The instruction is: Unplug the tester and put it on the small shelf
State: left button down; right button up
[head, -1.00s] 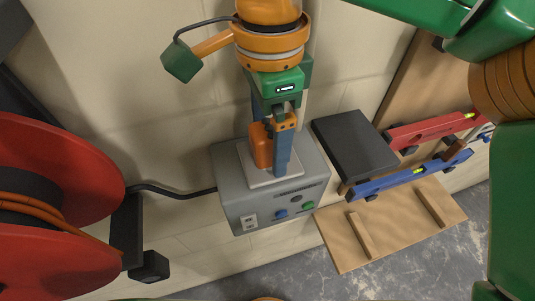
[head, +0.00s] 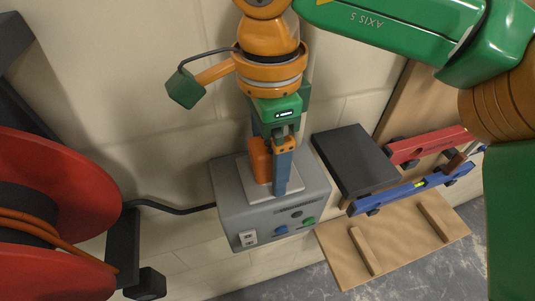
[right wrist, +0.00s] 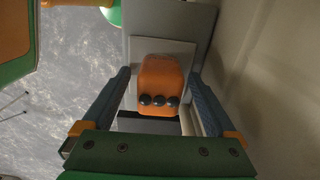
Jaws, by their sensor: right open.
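The orange tester (head: 260,164) stands upright on the pale plate on top of the grey box (head: 235,215). In the right wrist view, the tester (right wrist: 160,82) shows three dark round knobs and lies between my fingers. My right gripper (head: 277,182) is open, pointing down, with one blue finger in front of the tester and the other mostly hidden behind it. The wrist view shows gaps between the right gripper (right wrist: 160,76) fingers and the tester's sides. The small shelf (head: 352,158) is a dark slab right of the box. My left gripper is out of view.
A red cable reel (head: 60,180) stands at the left, and a black cable (head: 165,208) runs to the box. Red (head: 425,147) and blue (head: 405,192) spirit levels are at the right, near a wooden board (head: 395,242). The dark shelf's top is clear.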

aim_at(269, 143)
dwell(0.4)
grip_shut()
dwell(0.4)
jog(key=shift+r, duration=0.1)
jog(key=shift+r+p, duration=2.95)
jog(key=shift+p, duration=0.3)
